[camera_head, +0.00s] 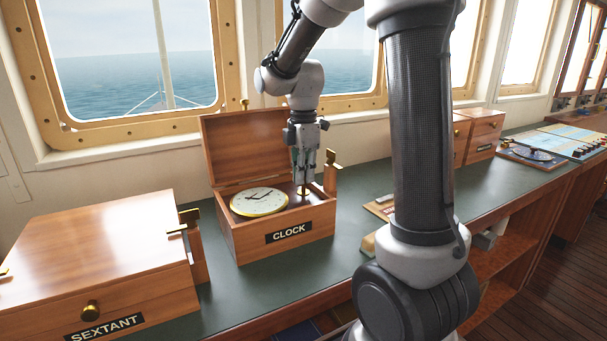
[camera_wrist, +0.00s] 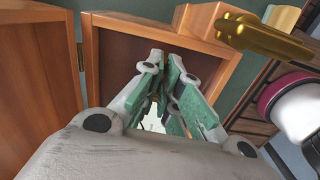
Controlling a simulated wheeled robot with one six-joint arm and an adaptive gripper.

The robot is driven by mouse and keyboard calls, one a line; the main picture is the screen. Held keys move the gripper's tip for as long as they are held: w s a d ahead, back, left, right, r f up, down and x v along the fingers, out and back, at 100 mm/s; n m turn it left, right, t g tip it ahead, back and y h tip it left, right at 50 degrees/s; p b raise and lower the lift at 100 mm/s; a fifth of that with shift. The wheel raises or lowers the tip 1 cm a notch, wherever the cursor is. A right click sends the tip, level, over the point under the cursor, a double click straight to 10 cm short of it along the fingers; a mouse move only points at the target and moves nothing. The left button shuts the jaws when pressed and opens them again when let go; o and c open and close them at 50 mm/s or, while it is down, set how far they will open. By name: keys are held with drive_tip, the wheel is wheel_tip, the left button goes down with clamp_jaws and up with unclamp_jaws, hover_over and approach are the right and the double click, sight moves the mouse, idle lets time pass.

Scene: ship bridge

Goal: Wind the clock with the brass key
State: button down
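The clock box (camera_head: 285,237), labelled CLOCK, stands on the green counter with its lid (camera_head: 244,147) raised. The white clock dial (camera_head: 259,201) with a brass rim lies face up in its left part. My gripper (camera_head: 304,181) points down into the right part of the box. A small brass piece (camera_head: 303,191) shows at its fingertips; I cannot tell whether it is the key. In the wrist view, the green-padded fingers (camera_wrist: 165,65) are close together with a narrow gap. What lies between their tips is hidden.
A brass fitting on a wooden post (camera_head: 333,160) stands at the box's right side, and brass shows large in the wrist view (camera_wrist: 265,38). The closed sextant box (camera_head: 100,250) is at left. The raised lid backs the gripper. Green counter (camera_head: 350,190) is bare just right of the box.

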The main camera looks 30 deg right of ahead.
drive_tip(key=c, duration=1.7)
unclamp_jaws()
drive_tip(key=shift+o, duration=0.2)
drive_tip(key=shift+r, duration=0.1)
wheel_tip(320, 180, up, 12)
